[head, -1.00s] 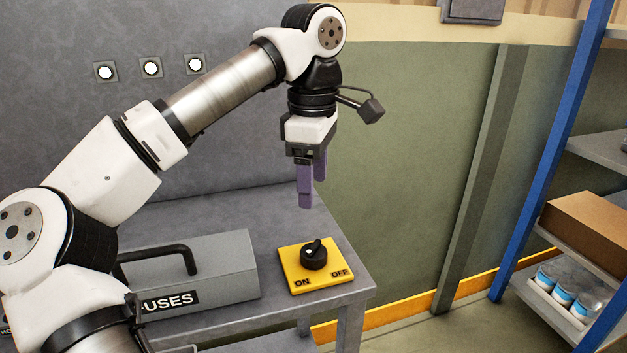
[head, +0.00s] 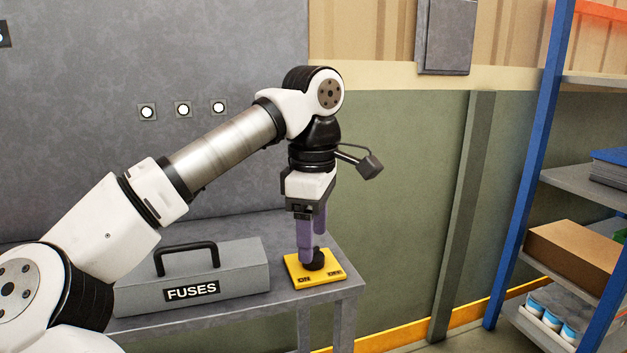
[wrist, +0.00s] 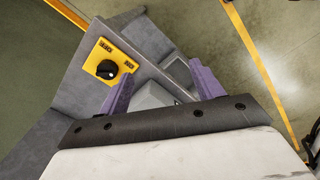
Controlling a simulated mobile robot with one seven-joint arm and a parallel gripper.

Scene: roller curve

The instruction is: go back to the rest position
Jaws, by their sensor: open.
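My gripper (head: 312,245) points down over the bench's right end, in front of the switch in the head view. Its two purple fingers also show spread apart with nothing between them in the wrist view (wrist: 160,88). The black rotary knob (wrist: 106,69) sits on a yellow plate (wrist: 92,62) marked ON and OFF. In the wrist view the knob is clear of the fingers, beyond the left one. In the head view the fingers partly hide the knob (head: 316,264) and plate (head: 338,277). I cannot tell which marking the knob points to.
A grey box labelled FUSES (head: 240,275), with a black handle, stands on the grey bench (head: 345,292) left of the switch. A blue-posted shelf (head: 530,170) with a cardboard box (head: 570,252) and cans stands at the right. The space above the bench is open.

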